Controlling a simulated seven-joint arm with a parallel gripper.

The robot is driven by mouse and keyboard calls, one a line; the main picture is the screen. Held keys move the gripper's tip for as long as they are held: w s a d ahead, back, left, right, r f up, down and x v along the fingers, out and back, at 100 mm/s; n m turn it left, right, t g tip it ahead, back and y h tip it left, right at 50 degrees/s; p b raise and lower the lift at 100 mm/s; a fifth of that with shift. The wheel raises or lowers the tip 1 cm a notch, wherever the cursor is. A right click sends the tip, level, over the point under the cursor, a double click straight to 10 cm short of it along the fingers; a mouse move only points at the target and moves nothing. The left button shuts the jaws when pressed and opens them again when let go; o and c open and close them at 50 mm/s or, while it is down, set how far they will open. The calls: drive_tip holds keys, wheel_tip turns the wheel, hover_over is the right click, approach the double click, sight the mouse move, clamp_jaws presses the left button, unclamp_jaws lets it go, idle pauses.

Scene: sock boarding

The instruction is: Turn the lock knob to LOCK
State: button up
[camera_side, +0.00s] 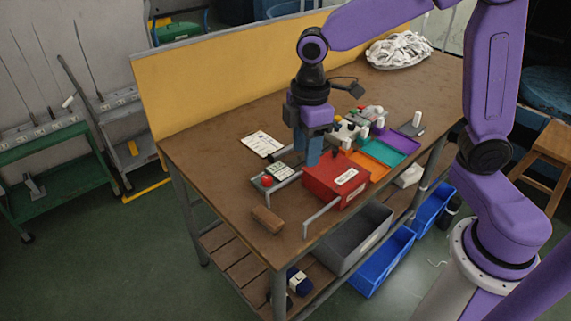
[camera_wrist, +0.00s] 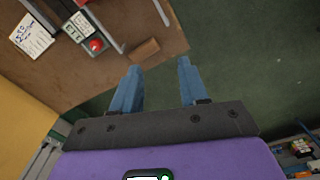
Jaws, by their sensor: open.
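My gripper (camera_side: 308,158) points down beside the back left of a red box (camera_side: 322,185) in the side view. Its two blue fingers stand apart with nothing between them in the wrist view (camera_wrist: 158,65). The red box has a white label on its front face. A small dark knob-like part (camera_side: 335,154) shows at its top; I cannot tell whether this is the lock knob or which way it points. A small control panel (camera_side: 280,172) with a red button (camera_side: 267,181) lies left of the box; the button also shows in the wrist view (camera_wrist: 96,45).
Metal rails flank the red box. A brown block (camera_side: 267,219) lies near the table's front edge. Orange, teal and purple trays (camera_side: 403,140) stand right of the box. A white sheet (camera_side: 262,144) lies behind. The table's left part is clear.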

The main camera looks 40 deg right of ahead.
drive_tip(key=w+f+m, duration=0.1)
drive_tip(key=w+f, duration=0.1)
drive_tip(key=w, duration=0.9)
drive_tip(key=m, duration=0.1)
hover_over(266, 178)
wheel_tip(266, 178, down, 4)
drive_tip(key=r, duration=0.1)
wheel_tip(266, 178, down, 18)
drive_tip(key=shift+r, duration=0.1)
drive_tip(key=c, duration=0.8)
